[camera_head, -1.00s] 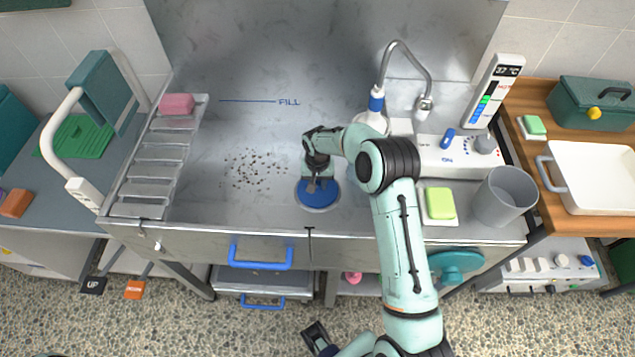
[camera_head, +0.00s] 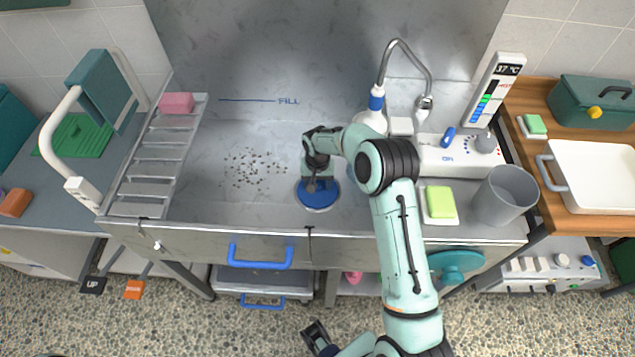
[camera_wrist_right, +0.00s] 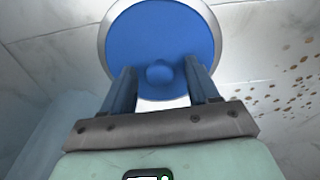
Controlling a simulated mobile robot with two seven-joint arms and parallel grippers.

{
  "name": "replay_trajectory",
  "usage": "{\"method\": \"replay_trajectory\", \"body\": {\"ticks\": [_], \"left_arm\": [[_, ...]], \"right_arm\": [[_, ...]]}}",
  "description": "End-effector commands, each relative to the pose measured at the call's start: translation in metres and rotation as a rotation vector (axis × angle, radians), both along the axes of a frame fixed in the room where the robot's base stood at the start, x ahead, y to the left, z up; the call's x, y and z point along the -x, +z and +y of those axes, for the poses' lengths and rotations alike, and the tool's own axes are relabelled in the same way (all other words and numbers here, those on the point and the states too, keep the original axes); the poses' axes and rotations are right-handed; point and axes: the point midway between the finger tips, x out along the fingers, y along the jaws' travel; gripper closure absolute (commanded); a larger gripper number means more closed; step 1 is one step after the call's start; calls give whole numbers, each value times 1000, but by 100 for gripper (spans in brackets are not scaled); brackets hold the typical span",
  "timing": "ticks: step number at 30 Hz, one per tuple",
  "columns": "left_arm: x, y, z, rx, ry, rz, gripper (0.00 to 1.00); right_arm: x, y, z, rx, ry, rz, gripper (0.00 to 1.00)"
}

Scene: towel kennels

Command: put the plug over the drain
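The blue round plug (camera_head: 318,194) lies flat on the basin floor near its front wall. It shows in the right wrist view (camera_wrist_right: 160,35) as a blue disc with a small round knob. A pale metal ring, seemingly the drain rim (camera_wrist_right: 103,42), shows around the disc; the drain opening is hidden. My right gripper (camera_head: 313,184) is at the plug, pointing down. In the wrist view its two fingers (camera_wrist_right: 160,72) are apart, one on each side of the knob, with gaps visible. A dark end piece (camera_head: 318,338) of mine shows at the bottom; I cannot tell its state.
Dark specks (camera_head: 253,168) lie on the basin floor left of the plug. A slatted rack (camera_head: 160,152) with a pink sponge (camera_head: 176,103) is at the left.

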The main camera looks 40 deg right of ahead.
Motion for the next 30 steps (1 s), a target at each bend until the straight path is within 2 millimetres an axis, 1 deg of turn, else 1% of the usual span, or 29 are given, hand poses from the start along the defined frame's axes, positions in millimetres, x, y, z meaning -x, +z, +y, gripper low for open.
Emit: {"method": "replay_trajectory", "body": {"ticks": [4,8,11,15,21,25,30], "left_arm": [[0,0,0,0,0,0,22],[0,1,0,0,0,0,22],[0,1,0,0,0,0,22],[-1,3,0,0,0,-1,22],[-2,5,0,0,0,-2,22],[-2,6,0,0,0,-2,22],[-2,6,0,0,0,-2,22]], "right_arm": [[0,4,0,1,0,-1,40],[-1,20,0,2,1,-4,40],[0,41,0,1,0,-5,40],[0,74,1,1,0,-5,40],[2,113,2,0,1,-4,40],[2,127,2,0,0,-1,40],[3,134,2,-1,0,1,40]]}}
